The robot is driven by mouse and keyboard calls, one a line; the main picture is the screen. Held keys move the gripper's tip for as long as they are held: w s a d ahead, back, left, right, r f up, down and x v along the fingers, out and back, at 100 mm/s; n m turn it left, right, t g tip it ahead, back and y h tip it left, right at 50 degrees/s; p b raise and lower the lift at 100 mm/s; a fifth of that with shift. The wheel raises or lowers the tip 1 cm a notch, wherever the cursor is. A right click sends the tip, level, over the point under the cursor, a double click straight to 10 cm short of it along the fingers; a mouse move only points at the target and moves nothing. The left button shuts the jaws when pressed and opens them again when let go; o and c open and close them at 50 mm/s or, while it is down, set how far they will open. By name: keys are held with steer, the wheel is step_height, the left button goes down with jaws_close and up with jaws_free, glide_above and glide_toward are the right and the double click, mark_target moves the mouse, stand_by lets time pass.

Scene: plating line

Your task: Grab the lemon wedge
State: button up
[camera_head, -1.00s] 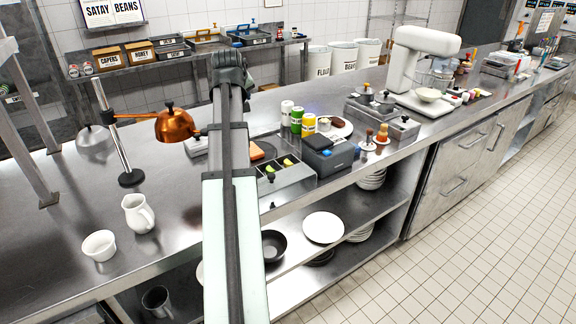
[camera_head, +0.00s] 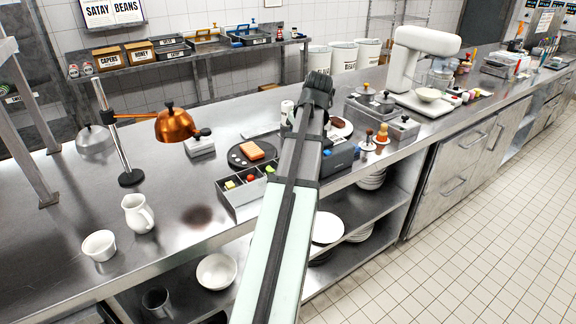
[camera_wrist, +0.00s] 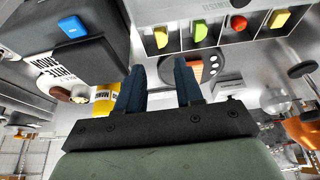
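A grey compartment tray (camera_head: 243,207) sits near the counter's front edge. In the wrist view it spans the top, with separate pieces in its compartments. The yellow piece (camera_wrist: 160,37) at that row's left end looks like the lemon wedge; in the head view my arm hides it. Beside it lie a green piece (camera_wrist: 200,31), a red piece (camera_wrist: 239,24) and another yellow piece (camera_wrist: 279,18). My gripper (camera_wrist: 156,78) is open and empty, its dark blue fingers apart and clear of the tray. My arm hides the gripper in the head view.
A dark round board (camera_head: 238,158) with an orange slab lies behind the tray. A dark grey labelled box (camera_head: 340,158) is right of it. A copper lamp (camera_head: 175,125) hangs at left. A white jug (camera_head: 138,214) and bowl (camera_head: 99,246) stand on the left counter.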

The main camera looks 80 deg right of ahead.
steer(key=shift+x, duration=6.1)
steer(key=shift+w+a, duration=0.1)
steer(key=shift+a, duration=0.05)
steer(key=shift+c, duration=0.2)
steer(key=c, duration=0.5)
